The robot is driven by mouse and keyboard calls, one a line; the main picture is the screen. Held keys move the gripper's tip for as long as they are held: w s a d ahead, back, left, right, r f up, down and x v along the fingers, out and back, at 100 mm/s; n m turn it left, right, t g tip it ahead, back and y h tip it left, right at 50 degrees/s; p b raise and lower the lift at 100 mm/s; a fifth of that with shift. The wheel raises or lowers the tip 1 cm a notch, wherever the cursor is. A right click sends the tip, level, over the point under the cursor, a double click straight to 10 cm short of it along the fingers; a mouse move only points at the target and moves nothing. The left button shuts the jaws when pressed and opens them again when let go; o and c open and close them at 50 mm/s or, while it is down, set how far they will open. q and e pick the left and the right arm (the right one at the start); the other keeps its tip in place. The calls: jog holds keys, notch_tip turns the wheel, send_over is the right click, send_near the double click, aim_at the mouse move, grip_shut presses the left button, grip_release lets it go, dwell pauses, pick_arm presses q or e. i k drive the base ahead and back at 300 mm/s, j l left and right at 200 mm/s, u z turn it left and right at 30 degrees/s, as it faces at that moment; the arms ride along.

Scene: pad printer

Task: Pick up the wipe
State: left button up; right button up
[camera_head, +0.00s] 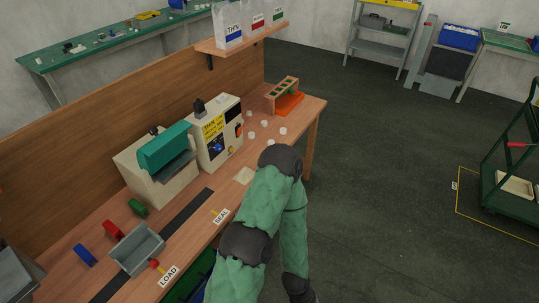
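A small flat pale beige square (244,175), which looks like the wipe, lies on the wooden workbench (205,238) near its front edge. It is in front of the beige machine with the yellow label and just left of my green arm. That arm rises from the bottom centre and bends back down, with its dark joint beside the square. Neither gripper is visible in the head view, so I cannot see what either holds. Nothing visible grips the beige square.
A teal-topped machine (165,150) and the labelled machine (219,130) stand behind. A grey tray (137,249), coloured blocks and LOAD and SEAL labels are at left. Several small white pieces and an orange rack (287,102) are at the far end. Open floor lies right.

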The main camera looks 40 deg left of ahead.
aim_at(246, 174)
jog(key=i+l, duration=0.1)
jog(key=i, duration=1.85)
jog(key=i+u, duration=0.1)
jog(key=u, duration=0.35)
jog(key=i+u, duration=0.1)
jog(key=u, duration=0.35)
jog(key=i+u, duration=0.15)
jog(key=u, duration=0.3)
jog(key=l+u, duration=0.15)
jog(key=u, duration=0.3)
jog(key=i, duration=0.05)
